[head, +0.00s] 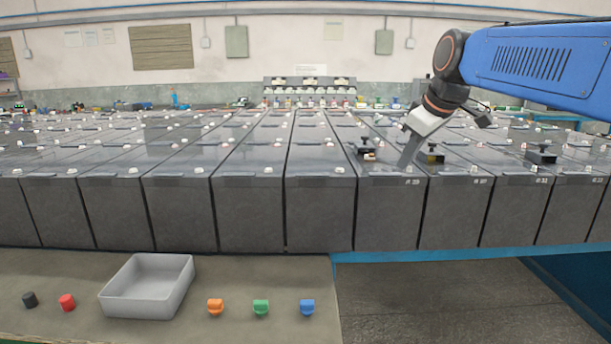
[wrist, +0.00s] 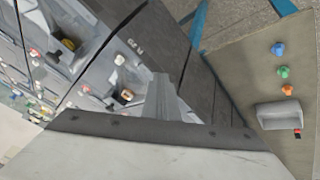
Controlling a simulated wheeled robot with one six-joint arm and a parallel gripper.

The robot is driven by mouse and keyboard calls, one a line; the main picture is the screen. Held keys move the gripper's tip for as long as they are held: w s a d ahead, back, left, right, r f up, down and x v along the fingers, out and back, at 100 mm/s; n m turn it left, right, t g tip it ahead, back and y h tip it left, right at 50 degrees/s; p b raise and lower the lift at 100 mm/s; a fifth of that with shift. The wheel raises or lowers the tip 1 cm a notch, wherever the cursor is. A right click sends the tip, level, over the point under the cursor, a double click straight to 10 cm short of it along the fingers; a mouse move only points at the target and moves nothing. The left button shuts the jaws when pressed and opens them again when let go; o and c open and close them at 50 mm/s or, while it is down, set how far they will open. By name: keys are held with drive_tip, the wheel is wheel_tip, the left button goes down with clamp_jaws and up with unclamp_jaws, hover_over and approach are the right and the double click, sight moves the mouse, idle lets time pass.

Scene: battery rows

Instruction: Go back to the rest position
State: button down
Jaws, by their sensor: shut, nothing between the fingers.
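My gripper (head: 408,152) hangs from the blue arm at the right in the head view, over the front edge of the battery row. In the wrist view its fingers (wrist: 160,100) are together with nothing between them. The grey battery with the label near my fingertips (head: 388,215) is one of a long row of dark grey cells. Small black fittings sit on the cell tops, one left of the fingers (head: 367,149) and one to the right (head: 431,156). Whether the fingertips touch the battery top cannot be told.
A grey bin (head: 148,287) stands on the front bench. Beside it lie black (head: 30,299), red (head: 67,302), orange (head: 215,307), green (head: 261,307) and blue (head: 307,307) caps. Another black fitting (head: 540,155) sits further right. Air above the batteries at left is clear.

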drive_tip(key=s+d+f+m+h, duration=0.1)
drive_tip(key=s+d+f+m, duration=0.15)
drive_tip(key=s+f, duration=0.7)
drive_tip(key=s+d+f+m+g, duration=0.1)
drive_tip(key=s+f+m, duration=0.2)
drive_tip(key=s+f, duration=0.65)
drive_tip(key=s+d+f+m+h, duration=0.1)
drive_tip(key=s+f+m, duration=0.2)
drive_tip(key=s+f, duration=0.65)
drive_tip(key=w+a+r+m+t+y, duration=0.2)
drive_tip(key=w+r+m, duration=0.5)
drive_tip(key=w+r, duration=1.15)
drive_tip(key=w+a+r+m+t+y, duration=0.15)
drive_tip(key=w+r+m+t, duration=0.45)
drive_tip(key=w+r, duration=1.25)
drive_tip(key=shift+m+g+y, duration=0.35)
drive_tip(key=shift+m+g, duration=0.4)
drive_tip(key=shift+g, duration=0.15)
drive_tip(key=x, duration=0.5)
drive_tip(key=d+x, duration=0.1)
drive_tip(key=x, duration=1)
drive_tip(key=shift+w+d+f, duration=0.3)
drive_tip(key=shift+d+f, duration=0.05)
drive_tip(key=shift+f, duration=0.1)
drive_tip(key=shift+w+a, duration=0.3)
drive_tip(key=shift+w, duration=0.55)
